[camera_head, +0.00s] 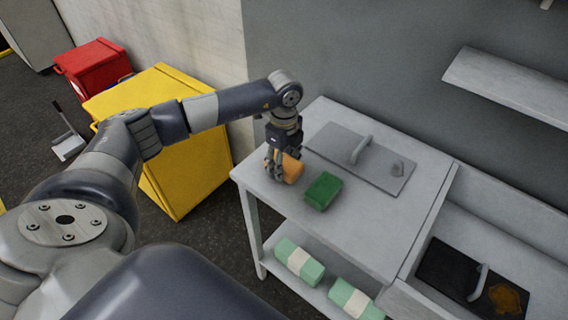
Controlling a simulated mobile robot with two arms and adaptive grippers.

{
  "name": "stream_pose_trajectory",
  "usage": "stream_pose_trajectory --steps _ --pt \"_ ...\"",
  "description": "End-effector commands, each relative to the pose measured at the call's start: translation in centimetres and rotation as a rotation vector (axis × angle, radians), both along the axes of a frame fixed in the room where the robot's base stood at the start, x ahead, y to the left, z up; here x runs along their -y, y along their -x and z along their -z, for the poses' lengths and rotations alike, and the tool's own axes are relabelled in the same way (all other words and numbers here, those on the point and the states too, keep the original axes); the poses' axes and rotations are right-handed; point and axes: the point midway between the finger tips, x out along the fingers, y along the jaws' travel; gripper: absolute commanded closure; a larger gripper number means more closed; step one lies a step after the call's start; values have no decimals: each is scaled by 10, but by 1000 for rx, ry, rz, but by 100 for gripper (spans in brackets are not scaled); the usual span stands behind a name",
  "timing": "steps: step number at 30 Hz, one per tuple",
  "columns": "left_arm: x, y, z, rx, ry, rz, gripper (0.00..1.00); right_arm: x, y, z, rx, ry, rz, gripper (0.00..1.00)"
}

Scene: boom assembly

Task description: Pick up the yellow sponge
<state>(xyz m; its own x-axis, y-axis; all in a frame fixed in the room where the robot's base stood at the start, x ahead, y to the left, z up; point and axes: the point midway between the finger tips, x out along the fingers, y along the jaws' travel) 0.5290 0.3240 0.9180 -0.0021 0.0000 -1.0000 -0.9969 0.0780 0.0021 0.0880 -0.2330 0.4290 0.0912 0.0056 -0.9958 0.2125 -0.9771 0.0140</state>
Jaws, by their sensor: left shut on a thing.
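A yellow-orange sponge (292,168) is at the left end of the grey table, beside a green sponge (323,190). My left gripper (280,168) reaches down from above and is shut on the yellow sponge. The fingers hide its left part. I cannot tell whether the sponge still touches the tabletop. My right gripper is not in view.
The grey table (375,218) also bears a grey plate with a handle (347,160). Green and white packs (299,261) lie on its lower shelf. A sink area with a dark, stained plate (460,270) is at right. A yellow bin (190,170) stands left; a wall shelf (510,85) hangs upper right.

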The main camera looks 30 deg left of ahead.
Motion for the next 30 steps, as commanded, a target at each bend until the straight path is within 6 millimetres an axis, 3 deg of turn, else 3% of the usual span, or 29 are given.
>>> stream_pose_trajectory --steps 8,24,30 --pt "0 -2 -33 8 2 0 68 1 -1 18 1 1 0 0" --pt "33 110 -40 3 -1 4 68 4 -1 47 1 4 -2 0" --pt "42 138 -44 3 -1 1 68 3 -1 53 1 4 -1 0"
